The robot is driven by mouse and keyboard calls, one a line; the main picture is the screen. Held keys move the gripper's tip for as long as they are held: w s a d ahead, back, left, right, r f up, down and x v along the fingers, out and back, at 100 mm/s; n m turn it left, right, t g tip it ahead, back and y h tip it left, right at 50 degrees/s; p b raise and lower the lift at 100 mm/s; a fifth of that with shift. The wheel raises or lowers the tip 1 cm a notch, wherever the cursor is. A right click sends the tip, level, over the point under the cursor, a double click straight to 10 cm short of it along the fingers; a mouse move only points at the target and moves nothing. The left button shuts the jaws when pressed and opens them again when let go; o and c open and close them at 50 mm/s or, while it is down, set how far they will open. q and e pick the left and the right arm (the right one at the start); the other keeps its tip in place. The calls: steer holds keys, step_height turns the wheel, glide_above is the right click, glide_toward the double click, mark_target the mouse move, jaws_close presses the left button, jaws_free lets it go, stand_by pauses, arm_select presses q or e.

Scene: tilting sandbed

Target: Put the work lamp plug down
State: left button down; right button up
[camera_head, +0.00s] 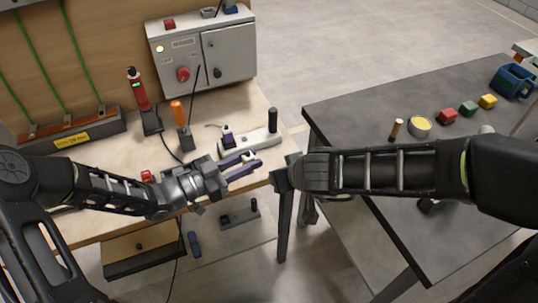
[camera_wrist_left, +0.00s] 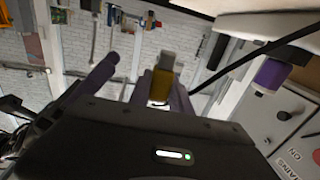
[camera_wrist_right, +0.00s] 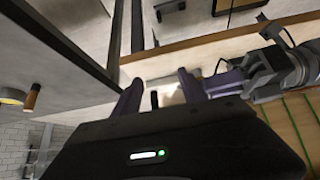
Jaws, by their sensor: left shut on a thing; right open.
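My left gripper (camera_head: 248,164) has purple fingers and is shut on the work lamp plug, held just above the front right part of the wooden bench. In the left wrist view, the plug (camera_wrist_left: 161,82) shows between the fingers as a yellow-brown body with a grey end. The fingers hide much of it in the head view. My right gripper (camera_wrist_right: 163,92) is open and empty in its own wrist view. In the head view its arm comes in from the right and its fingers are hidden.
A pale socket strip (camera_head: 252,143) with a purple plug (camera_head: 228,138) stands behind the left gripper. A grey mains box (camera_head: 203,50), a red device (camera_head: 140,95) and an orange-handled tool (camera_head: 178,113) stand farther back. A dark table (camera_head: 390,100) is at right, with cubes on it.

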steer(key=n+y, duration=0.2)
glide_toward(250, 156)
steer(key=s+r, duration=0.2)
steer(key=s, duration=0.1)
steer(key=shift+w+d+f+t, duration=0.25)
steer(key=shift+d+t, duration=0.15)
steer(key=shift+d, duration=0.1)
steer(key=x, duration=1.2)
steer(key=shift+a, duration=0.1)
steer(key=shift+r, duration=0.1)
steer(key=shift+c, duration=0.4)
jaws_close()
arm_select(q)
steer(key=c, duration=1.1)
jaws_free()
steer(key=shift+a, duration=0.1)
